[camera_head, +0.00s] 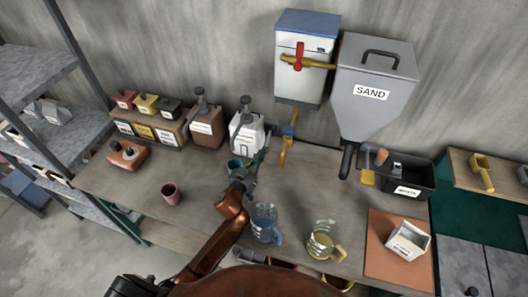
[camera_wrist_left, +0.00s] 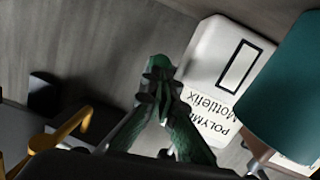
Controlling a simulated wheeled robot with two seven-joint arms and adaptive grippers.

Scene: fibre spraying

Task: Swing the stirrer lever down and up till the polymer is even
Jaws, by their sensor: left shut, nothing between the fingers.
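The white polymer container (camera_head: 247,135) stands on the bench against the back wall, with a dark grey fitting (camera_head: 246,104) on its top. I cannot tell the stirrer lever's position. In the left wrist view the container (camera_wrist_left: 212,60) appears upside down, with a "POLYMER Mottlefix" label and a dark-framed window strip. The polymer inside cannot be made out. My left gripper (camera_head: 261,157) is in front of the container's lower right side, shut and empty. Its closed fingertips (camera_wrist_left: 160,72) show beside the container, with no clear contact. My right gripper is out of view.
A yellow tap (camera_head: 287,150) hangs just right. A blue jug (camera_head: 265,226) and a clear jug (camera_head: 322,243) stand in front. A pink cup (camera_head: 171,194) stands left, with open bench around it.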

